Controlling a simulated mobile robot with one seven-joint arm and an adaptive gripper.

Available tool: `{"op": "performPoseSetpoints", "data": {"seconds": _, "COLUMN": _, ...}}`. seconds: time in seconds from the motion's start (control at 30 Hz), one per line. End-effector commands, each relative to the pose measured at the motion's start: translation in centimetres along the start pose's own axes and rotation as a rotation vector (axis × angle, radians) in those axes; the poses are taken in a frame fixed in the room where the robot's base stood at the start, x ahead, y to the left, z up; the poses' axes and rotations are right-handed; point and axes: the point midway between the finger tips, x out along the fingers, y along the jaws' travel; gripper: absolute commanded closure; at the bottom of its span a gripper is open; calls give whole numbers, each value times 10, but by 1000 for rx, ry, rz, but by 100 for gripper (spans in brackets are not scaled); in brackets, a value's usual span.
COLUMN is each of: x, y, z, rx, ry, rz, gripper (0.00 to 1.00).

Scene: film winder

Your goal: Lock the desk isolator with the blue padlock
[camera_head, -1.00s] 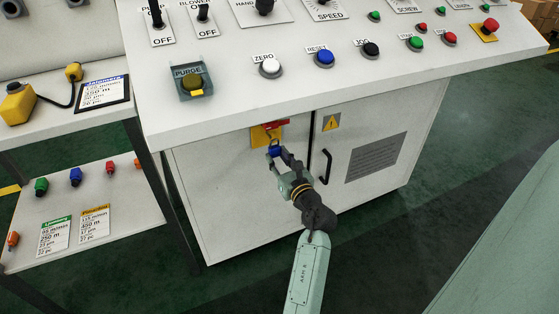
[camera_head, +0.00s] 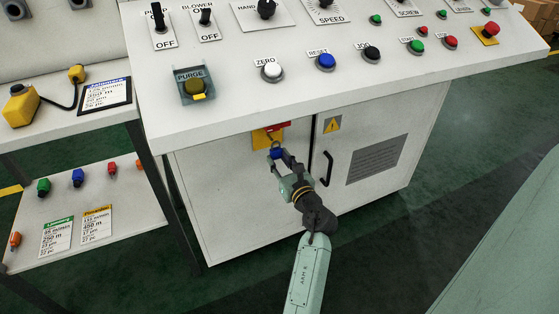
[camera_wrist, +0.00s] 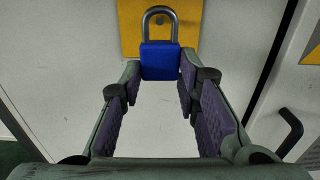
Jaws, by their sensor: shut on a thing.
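The desk isolator is a yellow plate (camera_head: 260,138) with a red handle (camera_head: 277,126) on the cabinet front, just under the console's overhang. My gripper (camera_head: 281,158) is shut on the blue padlock (camera_head: 277,154), directly in front of the lower part of the plate. In the wrist view the padlock (camera_wrist: 160,60) is upright between my fingertips (camera_wrist: 160,74), with its grey shackle (camera_wrist: 159,12) pointing up against the yellow plate (camera_wrist: 130,30). The red handle is out of the wrist view. I cannot tell whether the shackle passes through the isolator or is latched.
A black door handle (camera_head: 326,167) and a warning label (camera_head: 332,124) are close to the right of my gripper. The console edge (camera_head: 330,99) overhangs above. A side shelf (camera_head: 120,222) with coloured plugs and cards stands at left. Open green floor lies at right.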

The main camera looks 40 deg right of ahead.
Motion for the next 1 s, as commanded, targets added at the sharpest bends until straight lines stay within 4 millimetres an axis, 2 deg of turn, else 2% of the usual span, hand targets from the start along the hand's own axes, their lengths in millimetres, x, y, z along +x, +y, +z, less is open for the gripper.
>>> {"op": "performPoseSetpoints", "data": {"seconds": 1.0, "x": 30, "y": 0, "z": 1, "rx": 0, "ry": -1, "rz": 0, "gripper": 100}}
